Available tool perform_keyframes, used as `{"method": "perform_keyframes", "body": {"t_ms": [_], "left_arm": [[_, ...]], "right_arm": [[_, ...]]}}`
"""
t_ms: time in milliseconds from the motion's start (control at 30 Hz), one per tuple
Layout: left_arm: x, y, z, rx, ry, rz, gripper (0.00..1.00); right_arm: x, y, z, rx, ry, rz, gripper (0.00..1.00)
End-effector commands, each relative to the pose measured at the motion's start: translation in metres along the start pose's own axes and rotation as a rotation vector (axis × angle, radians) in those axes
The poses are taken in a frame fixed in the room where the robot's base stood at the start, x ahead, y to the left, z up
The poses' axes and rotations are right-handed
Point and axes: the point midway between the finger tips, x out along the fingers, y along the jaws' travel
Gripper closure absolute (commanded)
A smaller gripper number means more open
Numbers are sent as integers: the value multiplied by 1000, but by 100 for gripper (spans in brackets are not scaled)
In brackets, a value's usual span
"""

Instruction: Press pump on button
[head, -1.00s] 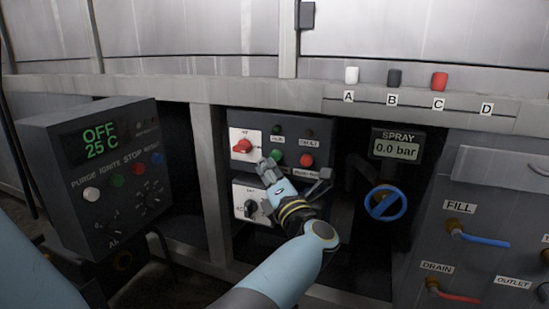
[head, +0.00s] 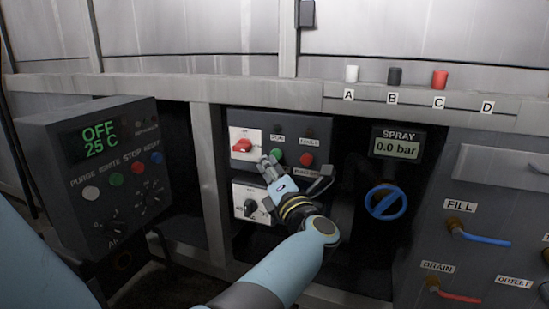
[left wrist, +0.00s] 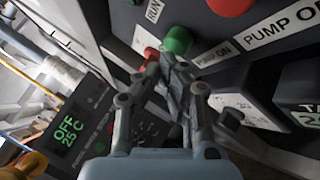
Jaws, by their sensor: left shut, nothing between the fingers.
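The green pump on button (head: 277,155) is on the grey control box, left of the red button (head: 306,159). In the left wrist view the green button (left wrist: 178,40) stands out beside the label "PUMP ON" (left wrist: 218,52). My left gripper (head: 265,162) is shut and empty, its fingertips just below and left of the green button. In the left wrist view the fingertips (left wrist: 166,58) overlap the button's lower edge; I cannot tell whether they touch it. My right gripper is not in view.
A red rotary switch (head: 242,146) sits just left of the fingertips, and a black rotary switch (head: 250,208) is below. A burner panel (head: 98,180) reading "OFF 25 C" stands at left. A blue valve wheel (head: 385,202) is to the right.

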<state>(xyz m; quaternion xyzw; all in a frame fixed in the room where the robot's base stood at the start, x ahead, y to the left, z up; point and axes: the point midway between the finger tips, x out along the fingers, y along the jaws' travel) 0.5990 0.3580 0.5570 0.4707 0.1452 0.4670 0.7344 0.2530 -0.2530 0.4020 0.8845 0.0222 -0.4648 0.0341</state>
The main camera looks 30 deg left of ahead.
Motion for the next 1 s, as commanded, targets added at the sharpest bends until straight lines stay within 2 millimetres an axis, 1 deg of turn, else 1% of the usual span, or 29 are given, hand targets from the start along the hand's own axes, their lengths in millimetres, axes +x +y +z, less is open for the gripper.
{"method": "perform_keyframes", "body": {"t_ms": [1000], "left_arm": [[6,-4,5,0,0,1,100]], "right_arm": [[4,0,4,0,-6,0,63]]}}
